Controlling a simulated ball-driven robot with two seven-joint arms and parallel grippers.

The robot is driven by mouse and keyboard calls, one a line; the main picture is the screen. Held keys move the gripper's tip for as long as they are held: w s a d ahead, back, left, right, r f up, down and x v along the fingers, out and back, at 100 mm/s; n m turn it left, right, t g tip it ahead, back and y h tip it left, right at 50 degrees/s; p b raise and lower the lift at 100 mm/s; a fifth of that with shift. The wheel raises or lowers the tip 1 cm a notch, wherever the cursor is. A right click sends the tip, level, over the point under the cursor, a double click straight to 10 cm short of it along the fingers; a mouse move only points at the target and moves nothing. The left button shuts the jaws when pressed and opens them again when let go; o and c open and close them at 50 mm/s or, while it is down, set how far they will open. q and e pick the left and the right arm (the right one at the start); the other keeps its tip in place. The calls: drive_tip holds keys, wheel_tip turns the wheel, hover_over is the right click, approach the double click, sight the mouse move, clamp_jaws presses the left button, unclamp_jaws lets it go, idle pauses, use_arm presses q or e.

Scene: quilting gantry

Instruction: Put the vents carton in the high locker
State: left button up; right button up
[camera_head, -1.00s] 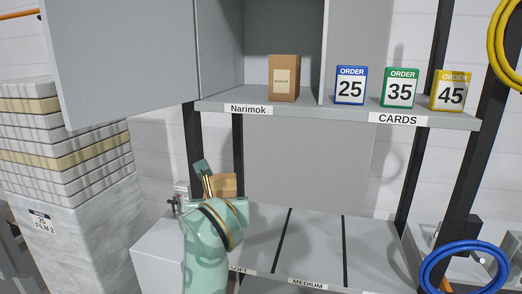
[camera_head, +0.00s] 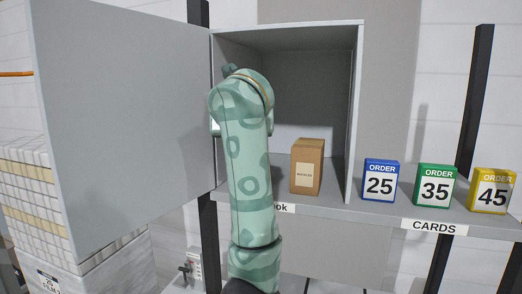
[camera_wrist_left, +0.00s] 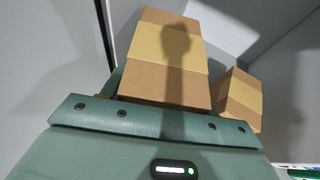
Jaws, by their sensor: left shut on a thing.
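The held carton (camera_wrist_left: 165,55), brown with a paler tape band, is gripped in my left gripper (camera_wrist_left: 158,108) in the left wrist view; any name on it cannot be read. In the head view my left arm reaches up into the mouth of the open high locker (camera_head: 359,110), hiding the held carton and most of the gripper. A second brown carton (camera_head: 307,167) with a small pale label stands upright on the locker floor, right of my arm. My right gripper is out of view.
The locker door (camera_head: 120,120) stands wide open on the left, close to my arm. Blue (camera_head: 380,181), green (camera_head: 435,186) and yellow (camera_head: 492,190) order cards stand on the shelf right of the locker. A stack of pale slabs (camera_head: 35,195) is at far left.

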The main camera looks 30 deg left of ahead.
use_arm(q)
drive_tip(key=w+a+p, duration=0.3)
drive_tip(key=w, duration=0.7)
drive_tip(key=f, duration=0.2)
drive_tip(key=f+p, duration=0.1)
drive_tip(key=f, duration=0.1)
drive_tip(key=f+p, duration=0.1)
drive_tip(key=f, duration=0.1)
drive_tip(key=shift+w+a+f, duration=0.15)
drive_tip(key=shift+w+a, duration=0.2)
drive_tip(key=shift+w, duration=0.05)
drive_tip(key=shift+w+f+p, duration=0.1)
drive_tip(key=shift+w+p, duration=0.1)
drive_tip(key=shift+p, duration=0.15)
drive_tip(key=shift+a+f, duration=0.1)
drive_tip(key=shift+f, duration=0.15)
drive_tip(key=shift+f, duration=0.1)
drive_tip(key=o, duration=0.9)
drive_tip(key=shift+c, duration=0.2)
